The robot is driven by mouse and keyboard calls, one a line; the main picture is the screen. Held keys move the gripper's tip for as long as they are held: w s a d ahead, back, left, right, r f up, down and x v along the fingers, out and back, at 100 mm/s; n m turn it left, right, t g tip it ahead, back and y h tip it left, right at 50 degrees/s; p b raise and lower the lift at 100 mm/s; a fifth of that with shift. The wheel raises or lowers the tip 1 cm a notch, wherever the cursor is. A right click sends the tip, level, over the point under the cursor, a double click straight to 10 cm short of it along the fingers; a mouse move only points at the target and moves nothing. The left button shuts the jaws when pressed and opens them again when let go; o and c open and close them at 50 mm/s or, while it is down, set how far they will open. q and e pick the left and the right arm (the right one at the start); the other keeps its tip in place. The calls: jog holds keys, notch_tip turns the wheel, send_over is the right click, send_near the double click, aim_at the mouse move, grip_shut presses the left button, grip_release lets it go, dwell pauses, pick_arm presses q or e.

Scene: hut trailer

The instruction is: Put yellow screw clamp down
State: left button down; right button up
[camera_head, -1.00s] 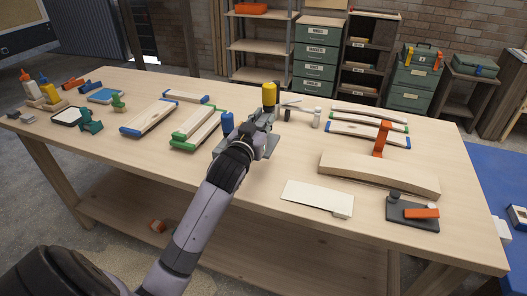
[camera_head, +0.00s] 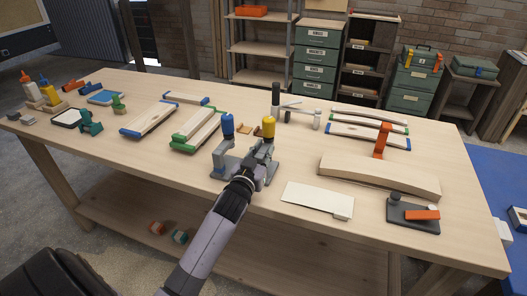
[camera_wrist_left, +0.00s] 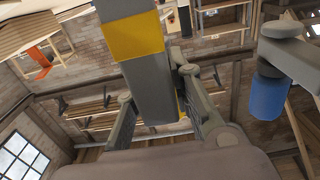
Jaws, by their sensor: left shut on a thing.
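The yellow screw clamp shows its yellow knob (camera_head: 268,126) upright above my left gripper (camera_head: 257,158), near the middle of the workbench (camera_head: 330,225). In the left wrist view, the clamp's grey bar with a yellow band (camera_wrist_left: 135,37) runs between the two fingers of my left gripper (camera_wrist_left: 160,105), which is shut on it. The clamp's lower end is hidden by the gripper, so I cannot tell whether it touches the bench. A clamp with a blue knob (camera_head: 228,124) stands close to its left; that blue knob (camera_wrist_left: 268,97) also shows in the left wrist view. My right gripper is not in view.
A grey metal base (camera_head: 222,170) lies beside the gripper. Green-ended boards (camera_head: 198,130) lie to the left. A cream sheet (camera_head: 317,197), a curved wooden piece (camera_head: 375,177) and a dark plate with an orange handle (camera_head: 413,215) lie to the right. Free bench shows at front left.

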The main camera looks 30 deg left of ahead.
pick_arm(q)
jog(key=shift+r, duration=0.2)
jog(key=c, duration=1.9)
grip_release()
jog(key=shift+f, duration=0.25)
jog(key=o, duration=0.5)
jog(key=shift+r, duration=0.15)
jog(key=shift+s+d, duration=0.1)
jog(key=shift+s, duration=0.2)
jog(key=b+v, duration=0.1)
jog(key=v, duration=0.9)
jog(key=shift+s, duration=0.25)
jog(key=shift+s+d, duration=0.1)
jog(key=shift+s, duration=0.35)
